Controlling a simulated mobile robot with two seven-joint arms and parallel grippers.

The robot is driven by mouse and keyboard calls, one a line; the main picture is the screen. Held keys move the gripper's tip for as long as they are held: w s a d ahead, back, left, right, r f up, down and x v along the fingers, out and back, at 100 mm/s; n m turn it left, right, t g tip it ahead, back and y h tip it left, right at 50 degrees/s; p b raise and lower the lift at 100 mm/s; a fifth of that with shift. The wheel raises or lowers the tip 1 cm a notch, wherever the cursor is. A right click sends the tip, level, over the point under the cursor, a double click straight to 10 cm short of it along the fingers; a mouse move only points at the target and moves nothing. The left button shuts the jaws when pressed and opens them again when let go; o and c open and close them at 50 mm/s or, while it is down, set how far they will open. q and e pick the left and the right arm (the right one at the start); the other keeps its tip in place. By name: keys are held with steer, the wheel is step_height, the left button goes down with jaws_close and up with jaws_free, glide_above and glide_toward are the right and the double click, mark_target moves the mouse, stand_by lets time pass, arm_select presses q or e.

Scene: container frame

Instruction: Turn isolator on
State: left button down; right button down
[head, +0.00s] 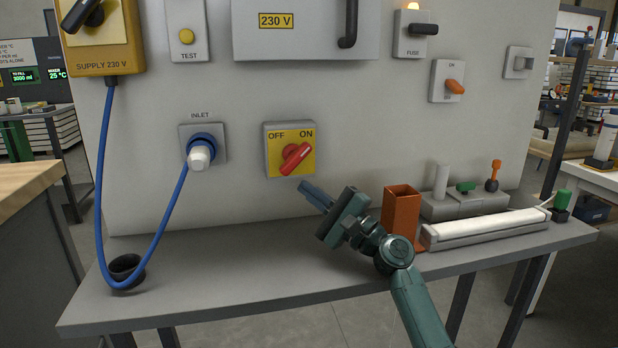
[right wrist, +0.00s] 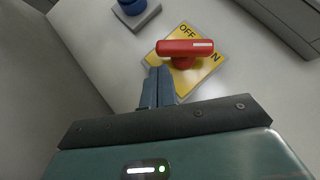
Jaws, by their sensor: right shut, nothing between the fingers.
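The isolator (head: 270,163) is a grey box with a yellow plate marked OFF at left and ON at right. Its red handle (head: 297,159) slants, with the white-marked end up and right toward ON. My right gripper (head: 304,186) is shut and empty, its blue fingertips just below the handle in the head view. In the right wrist view the shut fingers (right wrist: 160,70) are close to the red handle (right wrist: 185,47), near its unmarked end; I cannot tell whether they touch. The handle partly covers the ON lettering there. My left gripper is not in view.
A blue plug (head: 201,149) sits in the inlet left of the isolator, its blue cable hanging to the shelf. An orange-brown holder (head: 401,212) and a white lamp tube (head: 485,229) are right of my gripper. The shelf (head: 230,275) is clear at centre-left.

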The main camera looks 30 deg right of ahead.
steer(key=v, duration=0.4)
steer(key=shift+s+d+f, duration=0.15)
steer(key=shift+s+d, duration=0.1)
steer(key=shift+s, duration=0.05)
